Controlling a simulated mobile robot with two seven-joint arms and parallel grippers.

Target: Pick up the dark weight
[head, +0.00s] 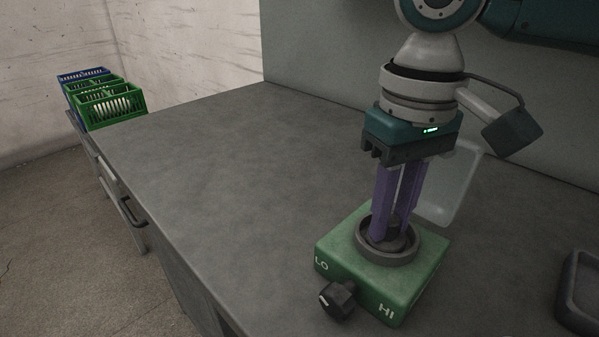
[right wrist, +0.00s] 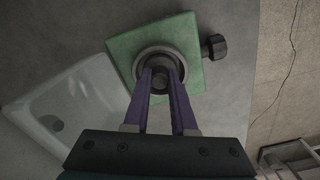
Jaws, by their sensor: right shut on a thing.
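The dark weight (right wrist: 160,84) is a small dark round piece in the middle of the grey ring (right wrist: 178,55) on top of the green box. In the head view, the fingers mostly hide it. My right gripper (head: 393,232) points straight down, its purple fingers reaching inside the grey ring (head: 366,249). It is shut on the dark weight, with one finger on either side. I cannot tell whether the weight has left the floor of the ring. The green box (head: 345,250) has a black knob (head: 337,299) between the marks LO and HI. My left gripper is not in view.
A pale tray (head: 462,185) stands behind the green box; the wrist view shows a small grey round spot in it. A dark tray (head: 566,300) is at the right edge. The grey worktop (head: 220,180) is clear to the left. Green crates (head: 112,104) stand beyond its far end.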

